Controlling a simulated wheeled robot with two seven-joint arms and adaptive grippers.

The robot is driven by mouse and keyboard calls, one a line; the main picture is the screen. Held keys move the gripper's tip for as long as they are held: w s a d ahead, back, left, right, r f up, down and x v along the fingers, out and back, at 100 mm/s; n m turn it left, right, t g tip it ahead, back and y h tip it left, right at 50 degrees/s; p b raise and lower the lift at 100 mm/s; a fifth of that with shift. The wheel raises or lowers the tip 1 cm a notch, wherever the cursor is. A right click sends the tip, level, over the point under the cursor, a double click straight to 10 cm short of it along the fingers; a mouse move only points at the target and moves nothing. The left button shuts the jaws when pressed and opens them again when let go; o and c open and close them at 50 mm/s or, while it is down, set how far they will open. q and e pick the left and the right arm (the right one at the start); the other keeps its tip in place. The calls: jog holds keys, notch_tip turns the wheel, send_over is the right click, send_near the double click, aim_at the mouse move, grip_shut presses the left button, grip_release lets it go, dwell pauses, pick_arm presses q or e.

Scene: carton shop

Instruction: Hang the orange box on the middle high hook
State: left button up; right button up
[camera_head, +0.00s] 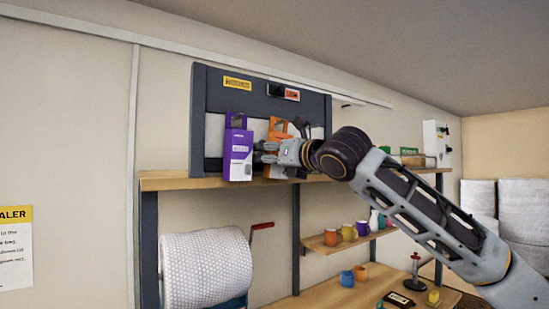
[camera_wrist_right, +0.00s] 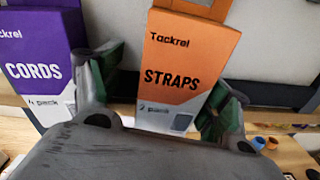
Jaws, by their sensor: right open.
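The orange box (camera_head: 277,129), labelled "STRAPS", is upright in front of a dark-framed display board (camera_head: 200,112), right of a purple box (camera_head: 239,148). It fills the middle of the right wrist view (camera_wrist_right: 185,62). My right gripper (camera_head: 268,152) is in front of the orange box. In the wrist view its open fingers (camera_wrist_right: 160,95) stand either side of the box's lower part; I cannot tell if they touch it. The hooks are too small or hidden to make out, so I cannot tell whether the box hangs. My left gripper is out of view.
The purple "CORDS" box (camera_wrist_right: 38,60) stands close beside the left finger. A wooden shelf (camera_head: 180,181) runs under the board. Below are a large white roll (camera_head: 205,270) and a lower shelf with several cups (camera_head: 348,232).

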jog(key=shift+d, duration=0.1)
jog(key=v, duration=1.2)
dwell(0.4)
jog(key=shift+m, duration=0.3)
dwell(0.4)
